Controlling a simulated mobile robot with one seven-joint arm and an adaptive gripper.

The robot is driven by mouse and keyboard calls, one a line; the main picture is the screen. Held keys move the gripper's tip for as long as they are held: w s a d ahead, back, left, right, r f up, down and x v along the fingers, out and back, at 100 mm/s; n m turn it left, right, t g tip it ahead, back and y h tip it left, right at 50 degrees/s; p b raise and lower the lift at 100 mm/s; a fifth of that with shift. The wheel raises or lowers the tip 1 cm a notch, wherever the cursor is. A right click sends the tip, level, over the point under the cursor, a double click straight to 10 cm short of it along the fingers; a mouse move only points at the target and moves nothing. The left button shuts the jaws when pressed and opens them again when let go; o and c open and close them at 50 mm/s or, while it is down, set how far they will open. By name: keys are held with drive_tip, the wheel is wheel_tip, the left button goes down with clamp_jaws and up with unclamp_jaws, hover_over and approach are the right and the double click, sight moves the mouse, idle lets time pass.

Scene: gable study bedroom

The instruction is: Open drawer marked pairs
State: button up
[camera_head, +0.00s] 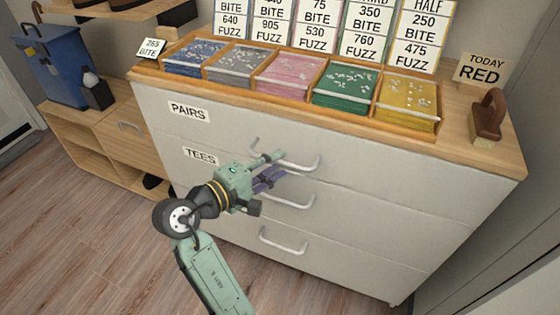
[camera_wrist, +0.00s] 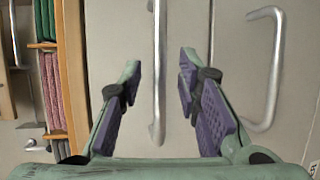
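The drawer marked PAIRS (camera_head: 225,128) is the top drawer of a pale chest and looks shut. Its label (camera_head: 188,111) is at the upper left of its front. Its metal bar handle (camera_head: 305,165) also shows in the wrist view (camera_wrist: 158,60). My gripper (camera_head: 276,166) is open in front of this handle, near its left part, and partly hides it. In the wrist view my gripper (camera_wrist: 160,72) has one finger on each side of the bar, with gaps on both sides. I cannot tell how deep the bar sits between the fingers.
The TEES drawer (camera_head: 230,178), with its handle (camera_head: 300,203), is just below; a third handle (camera_head: 283,245) is lower. Card stacks fill a wooden tray (camera_head: 300,100) on top. A low wooden cabinet (camera_head: 90,140) stands left. The floor (camera_head: 90,250) in front is clear.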

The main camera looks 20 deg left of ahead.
drive_tip(key=shift+x, duration=1.05)
clamp_jaws()
